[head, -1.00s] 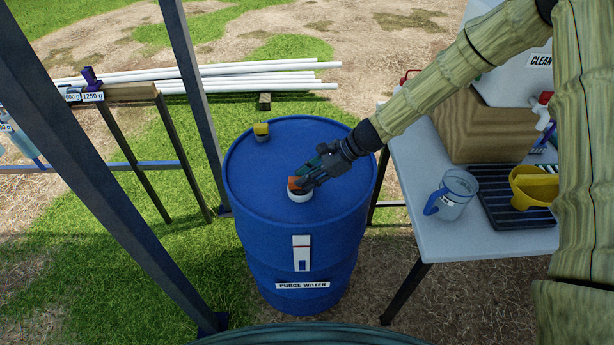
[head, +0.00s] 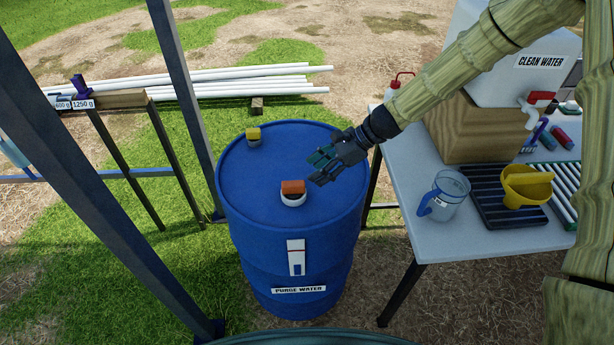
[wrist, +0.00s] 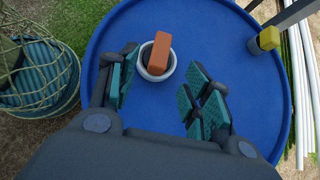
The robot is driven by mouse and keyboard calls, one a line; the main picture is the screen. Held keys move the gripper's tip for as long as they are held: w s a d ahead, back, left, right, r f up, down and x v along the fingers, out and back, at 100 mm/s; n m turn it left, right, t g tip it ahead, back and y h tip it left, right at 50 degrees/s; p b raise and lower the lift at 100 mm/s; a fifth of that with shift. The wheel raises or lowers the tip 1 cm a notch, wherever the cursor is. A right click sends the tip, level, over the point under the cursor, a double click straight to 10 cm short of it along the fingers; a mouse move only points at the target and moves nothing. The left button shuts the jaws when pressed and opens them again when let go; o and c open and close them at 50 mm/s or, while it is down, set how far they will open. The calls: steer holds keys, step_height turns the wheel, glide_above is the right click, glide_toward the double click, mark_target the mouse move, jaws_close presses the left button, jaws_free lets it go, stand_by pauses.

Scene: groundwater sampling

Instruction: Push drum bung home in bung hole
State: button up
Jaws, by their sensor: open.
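The orange-handled drum bung (head: 293,187) sits in the white-rimmed bung hole (head: 292,201) on top of the blue drum (head: 245,180). In the wrist view the bung (wrist: 159,52) stands inside the pale ring (wrist: 143,68), with a dark gap showing around its lower part. I cannot tell how deep it is seated. My gripper (head: 325,166) is open and empty above the right part of the drum top, to the right of the bung and apart from it. In the wrist view its teal-padded fingers (wrist: 160,95) are spread wide, with the bung beyond them.
A second fitting with a yellow top (head: 253,136) stands at the drum's far left. The table (head: 400,190) at right holds a jug (head: 446,194), a yellow funnel-like vessel (head: 528,188) and a clean-water container. Dark frame posts (head: 186,90) stand at left.

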steer(key=shift+v, duration=2.35)
